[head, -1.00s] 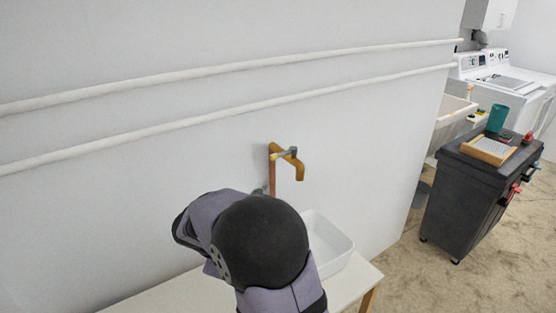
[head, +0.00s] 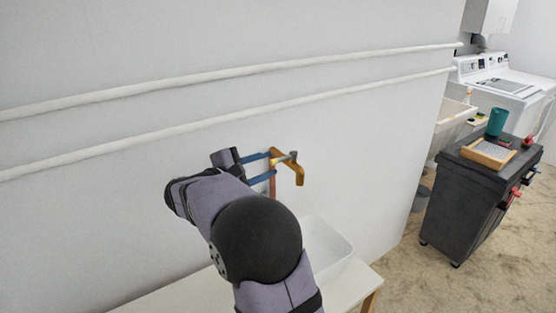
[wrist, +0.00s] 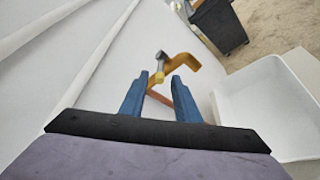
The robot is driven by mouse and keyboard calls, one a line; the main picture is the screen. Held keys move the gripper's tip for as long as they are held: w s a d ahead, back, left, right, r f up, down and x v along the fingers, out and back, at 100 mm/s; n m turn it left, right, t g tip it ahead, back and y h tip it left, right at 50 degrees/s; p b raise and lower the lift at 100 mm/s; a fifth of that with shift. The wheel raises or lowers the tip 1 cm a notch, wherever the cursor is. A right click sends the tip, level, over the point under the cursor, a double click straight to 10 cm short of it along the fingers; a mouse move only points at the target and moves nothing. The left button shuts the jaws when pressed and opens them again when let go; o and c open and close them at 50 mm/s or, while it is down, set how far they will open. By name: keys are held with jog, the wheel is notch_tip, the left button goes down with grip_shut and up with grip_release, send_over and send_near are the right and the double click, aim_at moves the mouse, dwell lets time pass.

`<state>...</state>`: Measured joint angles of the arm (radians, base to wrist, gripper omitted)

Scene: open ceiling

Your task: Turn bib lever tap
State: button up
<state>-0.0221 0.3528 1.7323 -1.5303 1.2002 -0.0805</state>
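The bib tap (head: 299,175) is a brass-yellow spout on the white wall, with a copper-coloured pipe below. Its lever (head: 287,158) is a bar with a grey end across the top of the tap. My gripper (head: 272,163) is open, with its two blue fingers reaching towards the tap from the left. In the wrist view, the fingers of my gripper (wrist: 160,77) are apart, and the tap (wrist: 181,63) and lever (wrist: 161,64) show between and just beyond their tips. I cannot tell whether a finger touches the lever.
A white basin (head: 327,250) sits on a pale bench (head: 350,286) below the tap. Two white pipes (head: 330,94) run along the wall above. A dark cart (head: 465,203) stands at the right, with bare floor in front of it.

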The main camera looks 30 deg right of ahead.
aim_at(274, 162)
jog(key=shift+p+x, duration=1)
jog(key=shift+x, duration=2)
grip_shut()
